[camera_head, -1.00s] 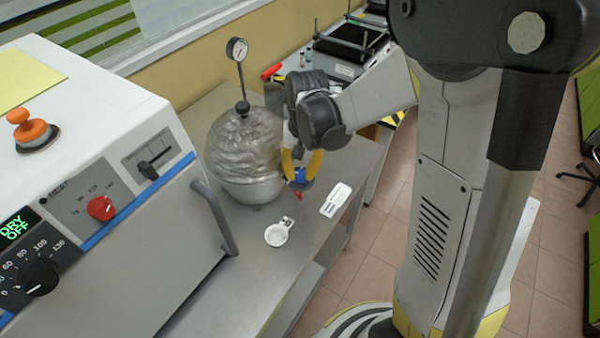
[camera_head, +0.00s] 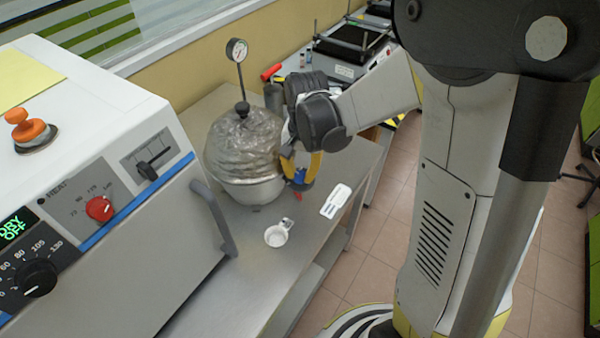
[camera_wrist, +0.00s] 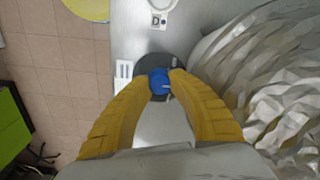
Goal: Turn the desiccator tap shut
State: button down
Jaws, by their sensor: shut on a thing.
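The desiccator (camera_head: 243,150) is a round vessel with a crinkled translucent dome, a black knob on top and a pale lower bowl. It stands on the metal bench in the head view, and its dome fills the right of the wrist view (camera_wrist: 275,75). The blue tap (camera_head: 299,177) is at the desiccator's right side. My gripper (camera_head: 301,166) has yellow fingers shut on the tap. In the wrist view the fingertips hold the blue tap (camera_wrist: 160,82) from both sides. A small red part (camera_head: 298,196) shows just below the tap.
A small white dish (camera_head: 278,234) and a white label card (camera_head: 336,201) lie on the steel bench (camera_head: 235,280). A dial gauge (camera_head: 237,50) stands behind the dome. An oven (camera_head: 100,180) with a protruding handle (camera_head: 215,218) is at the left. The front bench is mostly clear.

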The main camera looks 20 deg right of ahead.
aim_at(303, 174)
jog(key=c, duration=1.1)
grip_release()
jog(key=shift+d, duration=0.1)
jog(key=shift+c, duration=0.2)
jog(key=shift+r, duration=0.1)
jog(key=shift+r, duration=0.35)
jog(key=r, duration=0.7)
jog(key=shift+s+d+r, duration=0.1)
jog(key=shift+s+d, duration=0.1)
